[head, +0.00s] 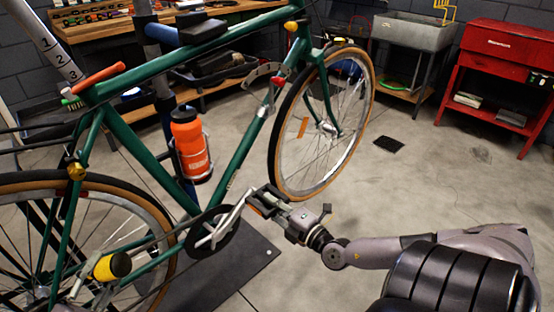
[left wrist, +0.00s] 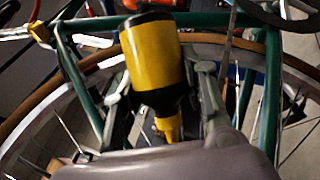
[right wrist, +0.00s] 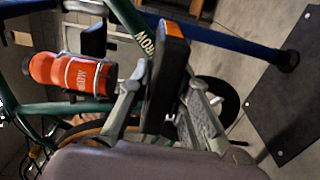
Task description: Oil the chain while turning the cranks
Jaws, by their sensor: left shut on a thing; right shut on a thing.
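A yellow oil bottle with a black end (head: 112,266) is by the rear wheel, near the lower chain run. My left gripper (head: 100,284) is shut on it; in the left wrist view the bottle (left wrist: 152,55) sits between the fingers, its yellow nozzle (left wrist: 168,128) toward the wrist. The nozzle is hidden in the head view, so I cannot tell whether it touches the chain. The black chainring (head: 226,243) and silver crank (head: 234,212) are at the frame's bottom. My right gripper (head: 270,205) is shut on the black pedal, which shows an orange reflector in the right wrist view (right wrist: 168,60).
The green bike frame (head: 145,66) is held by a stand with a dark base plate (head: 245,262). An orange water bottle (head: 189,145) is on the frame. The spoked front wheel (head: 290,150) is beyond my right gripper. A red cart (head: 500,60) and a sink (head: 413,32) stand behind.

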